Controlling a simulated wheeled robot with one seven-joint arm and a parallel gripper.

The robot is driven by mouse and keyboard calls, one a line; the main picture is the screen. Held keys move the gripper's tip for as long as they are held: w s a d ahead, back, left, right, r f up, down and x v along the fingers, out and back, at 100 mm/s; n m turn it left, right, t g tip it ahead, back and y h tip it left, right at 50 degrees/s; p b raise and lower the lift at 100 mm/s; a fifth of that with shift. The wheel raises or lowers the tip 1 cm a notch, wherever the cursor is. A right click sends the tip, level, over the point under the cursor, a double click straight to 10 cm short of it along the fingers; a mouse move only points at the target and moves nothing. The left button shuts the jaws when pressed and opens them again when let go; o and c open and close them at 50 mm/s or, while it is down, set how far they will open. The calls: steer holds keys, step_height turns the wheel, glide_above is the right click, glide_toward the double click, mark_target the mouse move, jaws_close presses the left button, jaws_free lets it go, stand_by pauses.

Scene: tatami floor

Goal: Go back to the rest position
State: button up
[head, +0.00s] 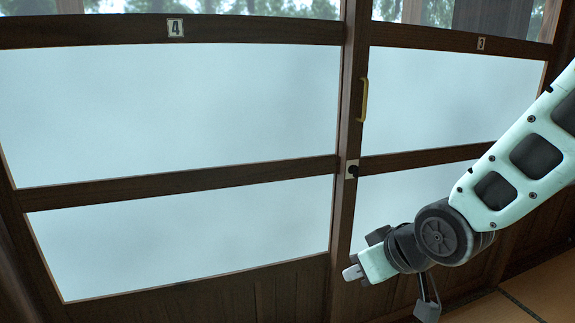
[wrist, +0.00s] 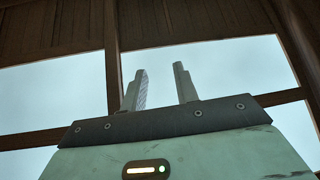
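My gripper (head: 352,272) is at the end of my pale green arm, in the lower right of the head view, in front of the sliding doors. It points to the left. In the wrist view the two fingers of my gripper (wrist: 161,85) stand apart with nothing between them. The wooden door frame and pale panes show behind them. No held object shows in either view.
Dark wooden sliding doors with frosted panes (head: 180,115) fill most of the head view. A brass handle (head: 364,100) and a small dark knob on a white plate (head: 352,170) sit on the middle post. Tatami floor (head: 545,292) shows at lower right.

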steer(key=s+r+n+g+h, duration=0.2)
steer(key=s+g, duration=0.5)
steer(key=s, duration=1.4)
step_height(320, 180, up, 22)
steer(key=h+p, duration=0.1)
steer(key=p, duration=2.2)
steer(key=shift+w+d, duration=0.15)
steer(key=shift+d, duration=0.15)
